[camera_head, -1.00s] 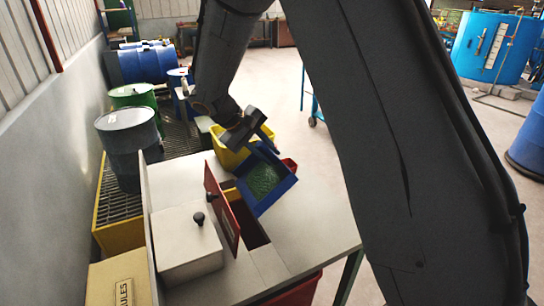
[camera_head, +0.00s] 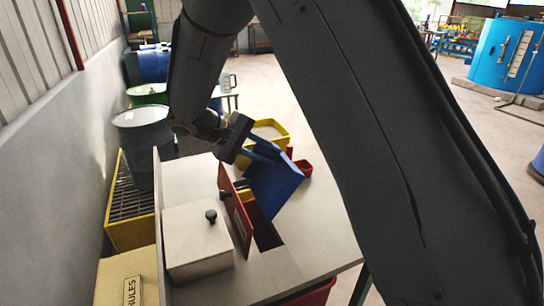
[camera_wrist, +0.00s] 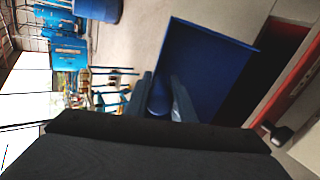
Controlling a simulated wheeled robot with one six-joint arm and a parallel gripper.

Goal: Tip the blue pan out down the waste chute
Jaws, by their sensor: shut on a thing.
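The pan's lower edge and whatever is in the slot are hidden.
A pale lidded box (camera_head: 197,240) with a black knob stands left of the flap. A yellow tub (camera_head: 270,127) and a small red thing (camera_head: 303,167) lie behind the pan. A red bin (camera_head: 318,294) is under the worktop. Drums line the left wall.

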